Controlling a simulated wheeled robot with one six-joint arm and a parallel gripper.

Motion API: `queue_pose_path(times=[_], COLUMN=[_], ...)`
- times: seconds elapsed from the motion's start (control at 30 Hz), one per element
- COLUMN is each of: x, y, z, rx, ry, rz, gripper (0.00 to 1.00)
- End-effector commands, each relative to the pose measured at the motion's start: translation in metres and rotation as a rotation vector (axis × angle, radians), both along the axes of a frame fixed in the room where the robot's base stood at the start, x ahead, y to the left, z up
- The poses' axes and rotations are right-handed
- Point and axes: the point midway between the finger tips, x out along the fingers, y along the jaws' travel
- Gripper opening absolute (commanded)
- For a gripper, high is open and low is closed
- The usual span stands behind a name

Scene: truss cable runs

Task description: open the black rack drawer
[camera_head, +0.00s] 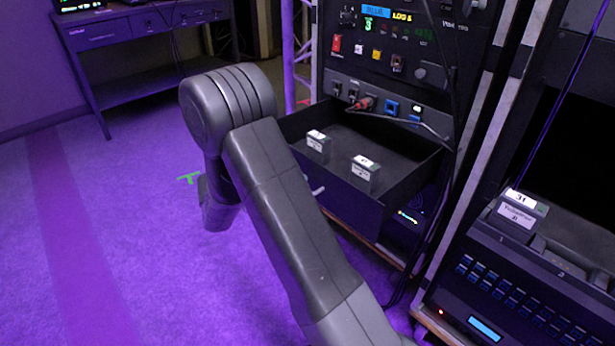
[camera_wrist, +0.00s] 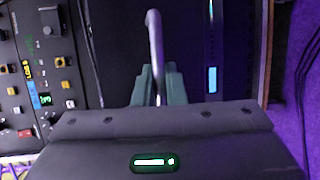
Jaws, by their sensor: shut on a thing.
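The black rack drawer (camera_head: 355,205) is pulled out of the rack in the head view, with its inside showing. Two small labelled boxes, one nearer the left (camera_head: 318,147) and one nearer the right (camera_head: 365,174), stand on its floor. In the wrist view the drawer's dark front (camera_wrist: 120,45) lies ahead, and its pale bar handle (camera_wrist: 155,35) runs down between the fingers. My gripper (camera_wrist: 160,72) is shut on this handle.
The rack's panel (camera_head: 395,60) of buttons and plugs stands above the drawer, with cables hanging near its right side. A charger-like unit (camera_head: 520,270) with blue keys is at the right. A desk (camera_head: 140,30) stands at the back left.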

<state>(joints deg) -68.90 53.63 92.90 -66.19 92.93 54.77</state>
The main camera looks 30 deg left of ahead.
Motion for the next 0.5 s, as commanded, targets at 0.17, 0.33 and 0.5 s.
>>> queue_pose_path(times=[0.17, 0.33, 0.5], x=[-0.013, -0.018, -0.019], y=[0.005, 0.006, 0.006], z=[-0.001, -0.001, -0.001], rx=[-0.001, 0.0, 0.0], ry=[0.002, 0.002, 0.002], rz=[0.0, -0.002, -0.002], gripper=[0.0, 0.0, 0.0])
